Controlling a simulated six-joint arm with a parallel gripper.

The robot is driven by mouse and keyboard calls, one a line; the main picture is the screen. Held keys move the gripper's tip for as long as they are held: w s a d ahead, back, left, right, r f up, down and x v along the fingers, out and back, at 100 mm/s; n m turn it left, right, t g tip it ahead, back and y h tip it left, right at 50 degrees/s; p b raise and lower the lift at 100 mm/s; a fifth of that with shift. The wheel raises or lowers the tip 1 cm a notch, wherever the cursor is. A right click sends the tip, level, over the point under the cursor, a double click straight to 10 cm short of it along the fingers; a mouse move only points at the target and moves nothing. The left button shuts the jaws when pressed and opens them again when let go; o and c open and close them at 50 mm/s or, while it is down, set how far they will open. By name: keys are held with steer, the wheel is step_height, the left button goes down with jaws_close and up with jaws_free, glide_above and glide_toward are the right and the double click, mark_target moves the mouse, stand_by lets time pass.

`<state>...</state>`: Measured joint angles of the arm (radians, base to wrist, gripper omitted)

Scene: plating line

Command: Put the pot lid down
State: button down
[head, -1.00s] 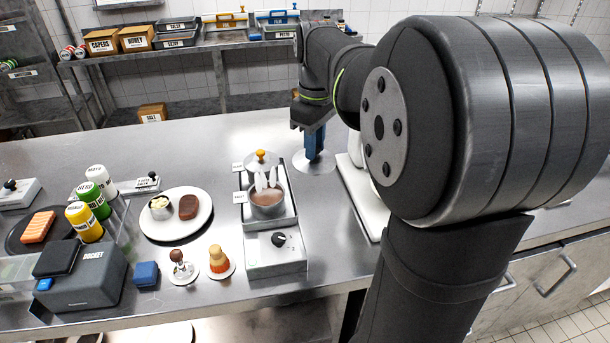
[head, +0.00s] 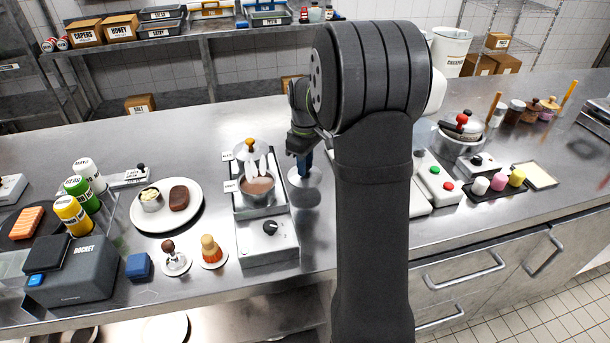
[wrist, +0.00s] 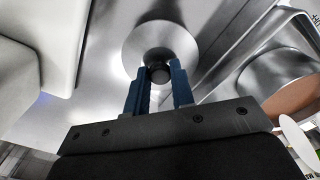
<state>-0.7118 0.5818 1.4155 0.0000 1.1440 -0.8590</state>
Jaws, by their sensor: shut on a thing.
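The pot lid is a round silver disc (head: 311,181) with a small dark knob, just right of the burner unit. In the wrist view the lid (wrist: 137,45) shows face-on with the knob between my fingers. My gripper (head: 304,160) has blue fingers pointing down; in the wrist view my gripper (wrist: 160,74) is shut on the knob. The lid is low over the counter; I cannot tell whether it touches. A pot (head: 257,192) of brown liquid stands uncovered on the burner unit (head: 268,250), left of the lid.
Another lid with an orange knob (head: 249,142) lies behind the pot. A plate (head: 146,219) with a brown patty stands left. A pot with a red-knobbed lid (head: 458,146) stands right, past a white unit (head: 430,182) with coloured buttons. Bare counter (head: 240,118) lies behind the burner.

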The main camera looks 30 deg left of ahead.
steer(key=shift+f, duration=1.95)
steer(key=shift+f, duration=0.15)
steer(key=c, duration=1.2)
jaws_free()
steer(key=shift+c, duration=0.2)
step_height(320, 180, up, 12)
steer(key=shift+r, duration=0.2)
steer(key=shift+f, duration=0.15)
step_height(320, 180, down, 12)
steer(key=shift+r, duration=1.75)
